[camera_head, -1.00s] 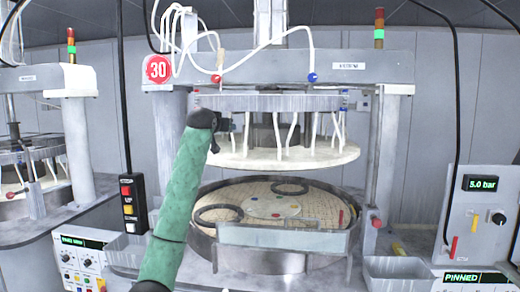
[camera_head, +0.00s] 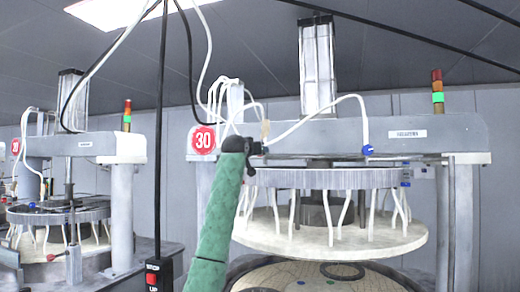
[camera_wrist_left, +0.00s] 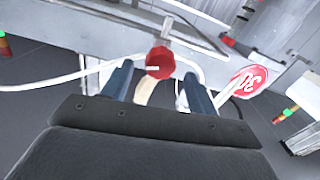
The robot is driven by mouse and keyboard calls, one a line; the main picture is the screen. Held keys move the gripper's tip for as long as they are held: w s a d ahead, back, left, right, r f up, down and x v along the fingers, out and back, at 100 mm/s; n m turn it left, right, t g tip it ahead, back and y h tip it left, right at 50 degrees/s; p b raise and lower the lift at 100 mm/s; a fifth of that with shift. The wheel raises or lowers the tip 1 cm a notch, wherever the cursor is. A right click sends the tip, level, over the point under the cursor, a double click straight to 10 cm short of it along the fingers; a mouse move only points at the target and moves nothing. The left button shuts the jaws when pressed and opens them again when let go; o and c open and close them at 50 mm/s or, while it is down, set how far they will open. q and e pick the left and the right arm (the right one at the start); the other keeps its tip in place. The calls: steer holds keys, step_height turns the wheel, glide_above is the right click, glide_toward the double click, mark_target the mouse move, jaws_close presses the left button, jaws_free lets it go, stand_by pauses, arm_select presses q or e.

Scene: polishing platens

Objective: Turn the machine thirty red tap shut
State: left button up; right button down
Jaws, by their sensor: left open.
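The red tap (camera_wrist_left: 160,62) shows in the left wrist view as a red knob with a pale mark, on the grey beam of the machine with the red 30 sign (camera_head: 202,139). My left gripper (camera_wrist_left: 158,76) is open. In the wrist view the tap appears between its fingertips, but I cannot tell whether it is within the jaws or just beyond them. In the head view my left gripper (camera_head: 262,147) is at the beam's front, right of the sign, and the red tap is hidden there. My right gripper is not in view.
A blue tap (camera_head: 368,150) sits further right on the same beam (camera_head: 330,135). White hoses (camera_head: 317,112) loop close around my gripper. Below hangs the round upper plate (camera_head: 330,238). A black cable with a button box (camera_head: 158,275) hangs left of my arm.

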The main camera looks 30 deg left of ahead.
arm_select(q)
steer(key=p+x, duration=0.1)
steer(key=x, duration=0.2)
steer(key=shift+w, duration=0.15)
steer(key=shift+w+a+p, duration=0.1)
steer(key=shift+w+p, duration=0.2)
steer(key=shift+p, duration=0.1)
steer(key=shift+r, duration=0.15)
steer(key=shift+w+a+f, duration=0.1)
steer(key=shift+w+f, duration=0.25)
steer(key=shift+w, duration=0.1)
steer(key=shift+s+r, duration=0.15)
steer(key=c, duration=1)
